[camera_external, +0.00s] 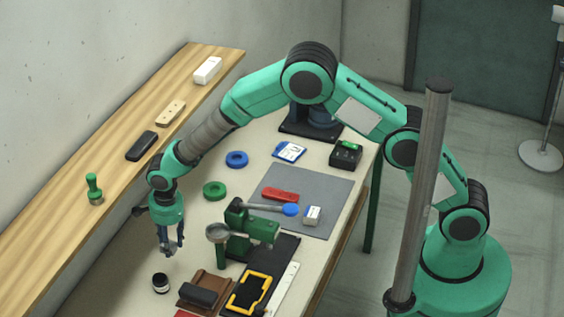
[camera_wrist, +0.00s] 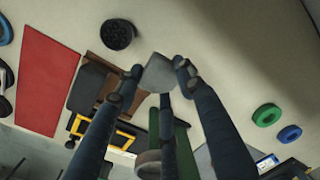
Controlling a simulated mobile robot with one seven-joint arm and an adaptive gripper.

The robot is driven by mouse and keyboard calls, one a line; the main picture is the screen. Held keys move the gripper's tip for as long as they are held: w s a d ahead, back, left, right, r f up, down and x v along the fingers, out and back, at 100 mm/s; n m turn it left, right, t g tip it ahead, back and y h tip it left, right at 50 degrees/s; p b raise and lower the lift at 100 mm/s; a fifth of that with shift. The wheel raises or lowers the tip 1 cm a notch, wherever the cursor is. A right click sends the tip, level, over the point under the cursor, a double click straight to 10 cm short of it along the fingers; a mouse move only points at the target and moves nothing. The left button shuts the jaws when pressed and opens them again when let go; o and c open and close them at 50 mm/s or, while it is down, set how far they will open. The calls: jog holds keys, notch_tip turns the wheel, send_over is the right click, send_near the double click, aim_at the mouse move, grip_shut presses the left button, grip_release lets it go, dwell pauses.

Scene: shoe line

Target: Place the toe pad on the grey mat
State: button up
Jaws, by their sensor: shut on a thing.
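My gripper (camera_external: 171,246) hangs over the near left part of the table, left of the green press. In the wrist view its fingers (camera_wrist: 160,76) are shut on a small grey block, apparently the toe pad (camera_wrist: 158,70). The pad is above the tabletop and partly hidden by the fingertips; in the external view I cannot make it out clearly. The grey mat (camera_external: 327,188) lies flat on the table beyond the press, well to the right of my gripper. A red piece (camera_external: 281,195) and a small white-grey box (camera_external: 312,215) lie on it.
The green press (camera_external: 238,230) with its blue-knobbed lever (camera_external: 291,210) stands between my gripper and the mat. A black jar (camera_external: 160,283) stands below my gripper. Green (camera_external: 214,190) and blue (camera_external: 237,159) rings lie behind. The mat's far part is bare.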

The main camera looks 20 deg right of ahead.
jog(key=shift+r, duration=0.15)
notch_tip(320, 180, up, 5)
jog(key=shift+r, duration=0.1)
jog(key=w+d+m, duration=0.1)
jog(key=w+d, duration=0.2)
jog(key=d, duration=0.8)
jog(key=w+d+m, duration=0.2)
jog(key=w+d, duration=0.2)
jog(key=d, duration=0.6)
jog(key=w+d+m, duration=0.1)
jog(key=w+d, duration=0.2)
jog(key=d, duration=0.8)
jog(key=s+d+m, duration=0.2)
jog(key=s+d, duration=0.1)
jog(key=d, duration=0.7)
jog(key=s+d+m, duration=0.2)
jog(key=s+d, duration=0.2)
jog(key=d, duration=0.7)
jog(key=s+d+m, duration=0.2)
jog(key=s+d, duration=0.1)
jog(key=d, duration=0.7)
notch_tip(320, 180, down, 10)
jog(key=shift+a+h+b, duration=0.2)
jog(key=shift+h+b, duration=0.2)
jog(key=shift+b, duration=0.05)
jog(key=shift+r, duration=0.1)
jog(key=p, duration=0.1)
send_over(328, 190)
jog(key=shift+f, duration=0.8)
